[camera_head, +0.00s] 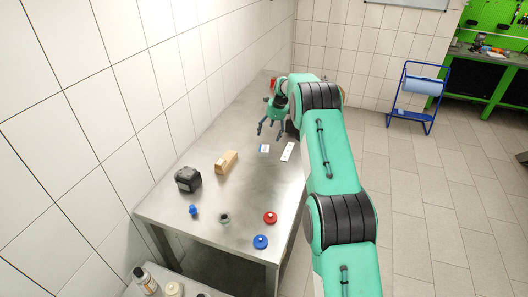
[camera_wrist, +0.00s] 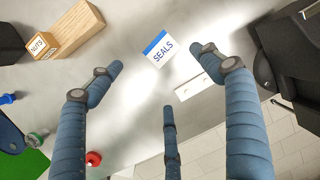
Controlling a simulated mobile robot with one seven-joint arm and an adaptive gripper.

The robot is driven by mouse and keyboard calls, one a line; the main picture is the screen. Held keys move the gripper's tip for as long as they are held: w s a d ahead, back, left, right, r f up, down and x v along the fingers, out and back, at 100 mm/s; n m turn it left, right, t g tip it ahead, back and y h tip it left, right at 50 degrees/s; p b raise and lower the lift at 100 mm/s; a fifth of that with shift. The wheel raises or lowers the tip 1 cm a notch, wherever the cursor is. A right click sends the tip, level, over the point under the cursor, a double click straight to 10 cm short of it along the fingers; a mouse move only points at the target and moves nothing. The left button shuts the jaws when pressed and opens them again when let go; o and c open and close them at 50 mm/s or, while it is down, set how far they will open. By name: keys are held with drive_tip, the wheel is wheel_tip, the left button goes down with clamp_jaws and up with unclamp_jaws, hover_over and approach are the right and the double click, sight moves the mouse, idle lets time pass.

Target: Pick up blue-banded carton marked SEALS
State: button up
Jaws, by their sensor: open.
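The blue-banded carton marked SEALS (camera_wrist: 160,49) lies on the metal table, its label facing up. In the wrist view it sits between and beyond my open fingertips. In the head view the carton (camera_head: 264,148) is small and white with a blue edge, just below my gripper (camera_head: 270,131). My gripper (camera_wrist: 160,85) is open with three blue-grey fingers spread, empty, and apart from the carton. The height of the gap cannot be told exactly.
A white strip-like item (camera_head: 287,152) lies right of the carton.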

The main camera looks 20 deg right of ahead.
drive_tip(key=shift+d+f, duration=0.15)
drive_tip(key=shift+f, duration=0.1)
drive_tip(key=shift+f, duration=0.1)
hover_over(264, 149)
drive_tip(key=s+d, duration=0.1)
drive_tip(key=shift+s+f, duration=0.1)
drive_tip(key=shift+f, duration=3.9)
drive_tip(key=shift+f, duration=0.1)
drive_tip(key=shift+x, duration=2.5)
drive_tip(key=shift+c, duration=0.2)
drive_tip(key=c, duration=1.3)
